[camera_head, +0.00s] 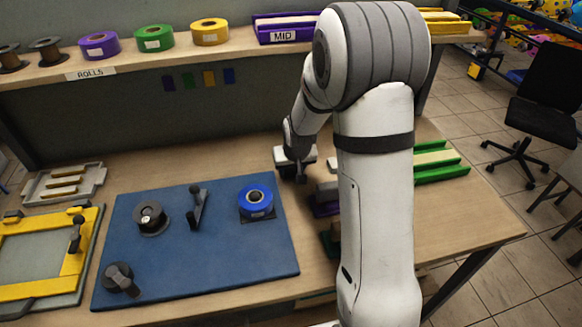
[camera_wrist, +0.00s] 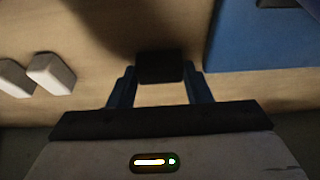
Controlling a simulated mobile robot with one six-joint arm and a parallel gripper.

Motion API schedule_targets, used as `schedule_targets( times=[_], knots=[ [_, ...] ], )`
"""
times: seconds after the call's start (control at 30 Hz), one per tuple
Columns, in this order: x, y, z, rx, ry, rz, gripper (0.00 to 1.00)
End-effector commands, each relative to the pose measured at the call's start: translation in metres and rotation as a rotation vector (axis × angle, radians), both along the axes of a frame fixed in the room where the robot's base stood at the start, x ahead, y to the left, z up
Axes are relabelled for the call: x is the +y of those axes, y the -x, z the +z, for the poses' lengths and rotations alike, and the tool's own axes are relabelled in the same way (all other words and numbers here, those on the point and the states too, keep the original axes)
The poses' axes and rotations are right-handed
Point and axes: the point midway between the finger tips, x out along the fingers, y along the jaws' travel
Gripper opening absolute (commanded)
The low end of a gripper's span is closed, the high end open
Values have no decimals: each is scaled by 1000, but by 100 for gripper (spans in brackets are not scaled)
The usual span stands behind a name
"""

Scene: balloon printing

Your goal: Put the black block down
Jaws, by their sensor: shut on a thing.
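My gripper (camera_wrist: 160,85) is shut on a black block (camera_wrist: 160,68) in the wrist view. The block sits between the two blue-grey fingertips, over the bare wooden table. I cannot tell whether the block touches the table. In the head view my gripper (camera_head: 292,170) is low over the table (camera_head: 225,160), right of the blue mat's far corner. The block is hard to make out there, dark against the gripper.
The blue mat (camera_head: 170,265) holds a blue roll (camera_head: 256,199) and black fixtures. Two white blocks (camera_wrist: 50,74) lie left in the wrist view. Purple and green holders stand beside my arm. A shelf with rolls (camera_head: 153,38) runs behind. Bare table lies left of my gripper.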

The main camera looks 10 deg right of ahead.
Motion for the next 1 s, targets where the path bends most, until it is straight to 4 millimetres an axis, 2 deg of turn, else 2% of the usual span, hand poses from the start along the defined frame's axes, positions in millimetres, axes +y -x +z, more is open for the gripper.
schedule_targets(
  times=[0.07,0.1,0.4,0.67,0.77,1.0],
  knots=[
    [0,0,-3,0,0,0,19],
    [0,0,-2,0,0,0,47],
    [1,0,-1,0,0,1,70],
    [1,1,1,-1,0,1,70],
    [1,3,9,-3,0,1,70],
    [1,18,43,-4,0,1,70]
  ],
)
